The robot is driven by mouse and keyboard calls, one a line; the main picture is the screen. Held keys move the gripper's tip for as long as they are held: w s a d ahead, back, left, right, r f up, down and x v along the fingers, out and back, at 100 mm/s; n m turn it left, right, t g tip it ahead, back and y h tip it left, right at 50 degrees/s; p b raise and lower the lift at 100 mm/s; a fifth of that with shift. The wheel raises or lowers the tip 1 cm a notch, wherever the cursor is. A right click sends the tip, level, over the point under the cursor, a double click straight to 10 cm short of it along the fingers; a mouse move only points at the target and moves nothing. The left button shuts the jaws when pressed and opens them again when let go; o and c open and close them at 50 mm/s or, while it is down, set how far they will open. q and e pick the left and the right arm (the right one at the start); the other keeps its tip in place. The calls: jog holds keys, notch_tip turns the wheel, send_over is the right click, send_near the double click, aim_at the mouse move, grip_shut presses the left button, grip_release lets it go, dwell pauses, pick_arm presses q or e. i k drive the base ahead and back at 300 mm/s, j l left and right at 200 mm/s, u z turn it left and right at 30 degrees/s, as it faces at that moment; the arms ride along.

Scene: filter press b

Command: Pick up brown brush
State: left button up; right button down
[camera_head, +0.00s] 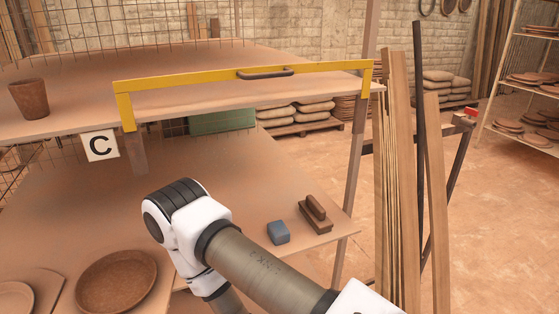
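The brown brush (315,222) lies on the lower shelf (245,175), near its right front corner. It has a dark brown base block with a rounded brown grip on top. A small blue-grey block (278,232) sits just left of it, with a narrow gap between them. An arm of mine, with white joints and a grey-green tube, reaches in from the bottom right and passes in front of the shelf's front edge, below and left of the brush. No fingers of either gripper show. Nothing is touching the brush.
A yellow frame with a dark handle (265,73) spans the upper shelf (75,122) above. A brown pot (29,98) stands there at left. A round brown plate (116,283) lies at lower left. Wooden planks (398,180) and a rack post stand right of the brush.

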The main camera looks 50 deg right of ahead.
aim_at(311, 210)
jog(key=z, duration=1.95)
